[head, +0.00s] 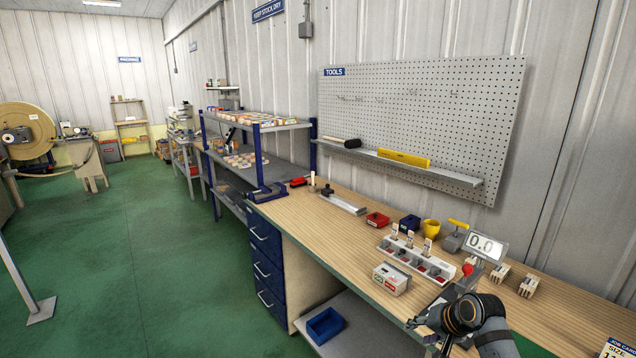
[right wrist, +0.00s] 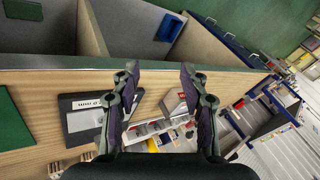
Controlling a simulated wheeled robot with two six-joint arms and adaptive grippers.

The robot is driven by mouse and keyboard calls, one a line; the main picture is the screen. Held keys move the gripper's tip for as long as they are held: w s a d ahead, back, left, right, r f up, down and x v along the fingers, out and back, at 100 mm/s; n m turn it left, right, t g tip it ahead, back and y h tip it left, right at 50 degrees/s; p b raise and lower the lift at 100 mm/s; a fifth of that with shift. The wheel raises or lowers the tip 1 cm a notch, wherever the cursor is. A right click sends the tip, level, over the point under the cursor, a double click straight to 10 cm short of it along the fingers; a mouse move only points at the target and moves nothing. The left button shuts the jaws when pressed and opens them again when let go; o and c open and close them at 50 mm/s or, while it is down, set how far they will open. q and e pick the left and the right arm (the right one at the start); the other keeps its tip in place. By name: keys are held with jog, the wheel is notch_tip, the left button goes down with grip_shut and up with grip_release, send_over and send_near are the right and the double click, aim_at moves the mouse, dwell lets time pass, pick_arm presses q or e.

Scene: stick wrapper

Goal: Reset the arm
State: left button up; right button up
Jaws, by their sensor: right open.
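My right gripper (head: 427,332) is at the front edge of the wooden workbench (head: 320,222), low in the head view. Its dark fingers are spread apart and empty in the right wrist view (right wrist: 160,72). Between and beyond the fingers the wrist view shows the bench edge and the things on the bench. My right forearm hides part of the bench front. My left arm and gripper do not show.
Near the right gripper are a display reading 0.0 (head: 487,245), a grey compartment tray (head: 437,274) and a small white box (head: 391,279). Yellow and blue cups stand behind. A blue bin (head: 325,325) sits on the lower shelf. The bench's left middle is clear.

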jog(key=s+a+f+n+g+h, duration=0.15)
jog(key=s+f, duration=0.25)
jog(key=s, duration=0.4)
jog(key=s+a+f+n+h, duration=0.1)
jog(key=s+a+f+n, duration=0.15)
jog(key=s, duration=0.55)
jog(key=s+d+n+h, duration=0.1)
jog(key=s+d+n, duration=0.15)
jog(key=s, duration=1.15)
jog(key=s+d+f+g, duration=0.1)
jog(key=s+f, duration=0.1)
jog(key=f, duration=1.2)
jog(key=s+d+f+g, duration=0.1)
jog(key=f, duration=1.3)
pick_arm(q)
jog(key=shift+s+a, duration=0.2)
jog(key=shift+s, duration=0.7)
pick_arm(e)
jog(key=s+f+g, duration=0.1)
jog(key=s+f, duration=1.3)
jog(key=s, duration=0.3)
jog(key=shift+s+d, duration=0.3)
jog(key=shift+d, duration=0.15)
